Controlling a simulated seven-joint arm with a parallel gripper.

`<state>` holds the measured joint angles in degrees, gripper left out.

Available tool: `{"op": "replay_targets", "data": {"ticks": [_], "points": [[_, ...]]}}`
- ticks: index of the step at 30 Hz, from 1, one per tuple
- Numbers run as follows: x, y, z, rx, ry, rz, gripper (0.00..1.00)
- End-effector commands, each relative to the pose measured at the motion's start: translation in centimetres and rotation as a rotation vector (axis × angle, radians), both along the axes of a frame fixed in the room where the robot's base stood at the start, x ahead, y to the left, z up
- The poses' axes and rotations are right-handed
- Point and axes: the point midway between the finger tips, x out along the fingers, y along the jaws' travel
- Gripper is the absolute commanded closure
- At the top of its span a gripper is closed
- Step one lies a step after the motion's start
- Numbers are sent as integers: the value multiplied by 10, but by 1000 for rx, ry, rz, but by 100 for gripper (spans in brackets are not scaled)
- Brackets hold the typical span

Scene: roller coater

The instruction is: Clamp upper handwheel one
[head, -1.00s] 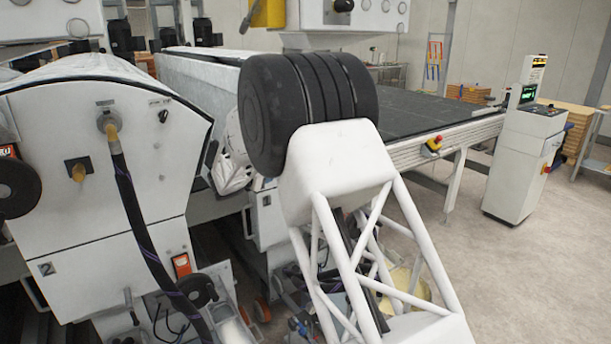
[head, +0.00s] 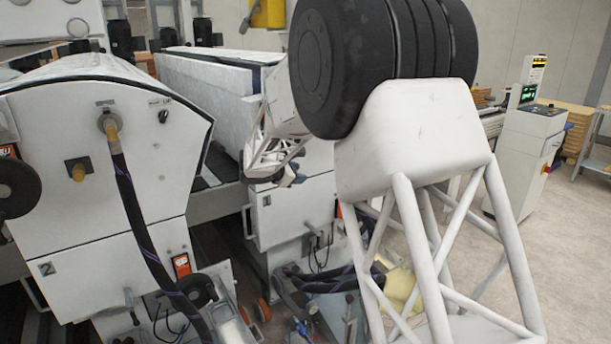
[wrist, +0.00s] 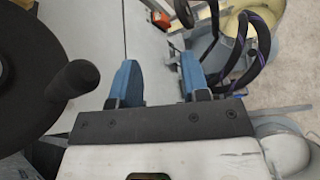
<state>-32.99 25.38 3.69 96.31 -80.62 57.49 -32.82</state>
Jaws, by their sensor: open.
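In the wrist view, my gripper (wrist: 158,72) is open, its two blue fingers apart with nothing between them. A large black handwheel (wrist: 28,48) with a knob-like handle (wrist: 72,80) fills the left side, close to but outside the left finger. In the head view, a black handwheel (head: 17,188) shows at the left edge on the white roller coater cabinet, and a smaller dark one (head: 195,291) sits lower on that machine. I cannot tell which of these is the large wheel in the wrist view. In the head view my gripper is not clearly visible.
The white cabinet (head: 100,190) has a black hose (head: 140,220) hanging down its front. Another white machine body (head: 292,215) stands behind my arm. A control console (head: 525,150) stands at right, with bare floor (head: 570,270) beside it. Dark hoses (wrist: 245,45) show at upper right in the wrist view.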

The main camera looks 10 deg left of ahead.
Motion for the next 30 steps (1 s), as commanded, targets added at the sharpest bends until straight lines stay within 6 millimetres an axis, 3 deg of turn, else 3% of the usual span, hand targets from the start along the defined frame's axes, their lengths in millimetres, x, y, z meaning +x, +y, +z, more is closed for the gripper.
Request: {"op": "replay_targets", "data": {"ticks": [6, 12, 25, 30], "points": [[-10, -22, 5, 65, 3, -56, 58], [-15, -30, 7, 95, 4, -82, 58], [-16, -31, 6, 101, 5, -85, 58], [-14, -26, -3, 136, 17, -73, 58]]}}
